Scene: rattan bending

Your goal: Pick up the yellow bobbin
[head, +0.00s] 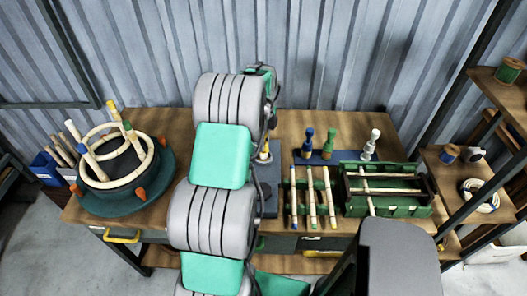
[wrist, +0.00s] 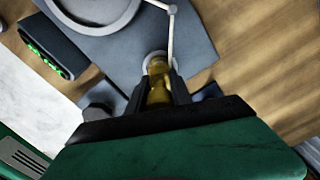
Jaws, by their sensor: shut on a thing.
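The yellow bobbin (wrist: 158,84) is in the middle of the wrist view, between the two dark fingers of my gripper (wrist: 160,91). The fingers are shut on it from both sides. Its far end has a pale round rim beside a grey plate (wrist: 197,45); I cannot tell whether it touches the surface below. In the head view the yellow bobbin (head: 265,153) shows just right of my arm, partly hidden by it. My gripper's fingers cannot be made out there.
A blue bobbin (head: 307,143), a green bobbin (head: 329,143) and a white bobbin (head: 370,144) stand to the right. A green crate (head: 385,209) holds rods in front. A round former with pegs (head: 122,170) stands left. A thin pale rod (wrist: 171,35) rises close to the bobbin.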

